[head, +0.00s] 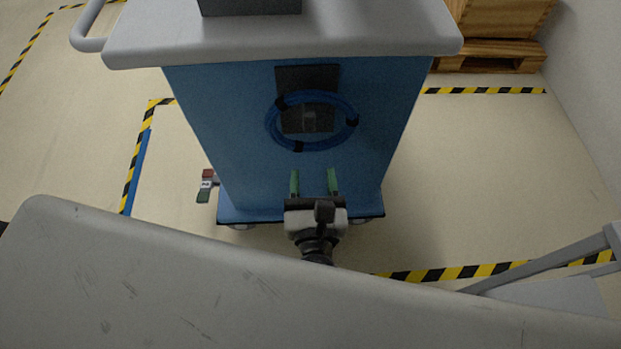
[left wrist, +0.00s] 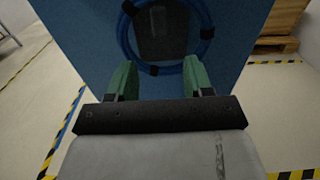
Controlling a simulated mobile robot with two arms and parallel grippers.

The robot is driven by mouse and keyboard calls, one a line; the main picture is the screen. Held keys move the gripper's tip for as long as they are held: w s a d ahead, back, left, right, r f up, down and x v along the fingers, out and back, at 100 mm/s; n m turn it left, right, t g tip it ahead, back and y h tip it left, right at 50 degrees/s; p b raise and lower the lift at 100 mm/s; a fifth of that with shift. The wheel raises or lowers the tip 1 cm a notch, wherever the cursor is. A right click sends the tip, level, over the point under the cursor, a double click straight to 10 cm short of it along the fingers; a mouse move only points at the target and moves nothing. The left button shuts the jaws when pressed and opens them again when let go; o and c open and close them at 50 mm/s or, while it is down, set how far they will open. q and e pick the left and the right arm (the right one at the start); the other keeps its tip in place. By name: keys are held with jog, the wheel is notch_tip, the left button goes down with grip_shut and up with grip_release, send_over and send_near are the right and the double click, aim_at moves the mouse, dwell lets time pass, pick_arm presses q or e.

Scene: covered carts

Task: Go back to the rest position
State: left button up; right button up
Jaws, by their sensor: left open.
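My left gripper (head: 314,183) is open and empty, with green fingertips pointing at the blue side of a covered cart (head: 215,135). In the left wrist view the gripper (left wrist: 161,82) is seen from behind, with its two green fingers spread apart. A coiled blue cable or hose (head: 350,138) hangs on the cart side above the fingers, around a dark panel (head: 300,78). The coil also shows in the left wrist view (left wrist: 206,32), apart from the fingers as far as I can tell. My right gripper does not show.
The cart has a grey top (head: 370,35) with a handle (head: 88,44) at the left. Wooden crates on a pallet (head: 500,50) stand at the back right by a wall. Yellow-black tape (head: 485,91) marks the floor. A small red, white and green item (head: 205,185) is beside the cart.

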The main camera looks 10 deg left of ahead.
pick_arm(q)
jog(key=d+f+m+h, duration=0.4)
jog(key=f+m+h, duration=0.5)
jog(key=f+m, duration=0.75)
jog(key=s+a+f+m+g, duration=0.4)
jog(key=f+m+g, duration=0.1)
jog(key=f+m, duration=0.45)
jog(key=s+a+f+m+g, duration=0.3)
jog(key=f+m+g, duration=0.2)
jog(key=f+m, duration=0.45)
jog(key=s+a+f+m+g+y, duration=0.3)
jog(key=s+a+f+m+g, duration=0.25)
jog(key=s+a+f, duration=0.45)
jog(key=s+a+r+y+p, duration=0.1)
jog(key=s+a+r+p, duration=0.3)
jog(key=s+r+p, duration=0.3)
jog(key=s+g+p, duration=0.1)
jog(key=s+p, duration=0.2)
jog(key=p, duration=0.3)
jog(key=shift+m, duration=0.4)
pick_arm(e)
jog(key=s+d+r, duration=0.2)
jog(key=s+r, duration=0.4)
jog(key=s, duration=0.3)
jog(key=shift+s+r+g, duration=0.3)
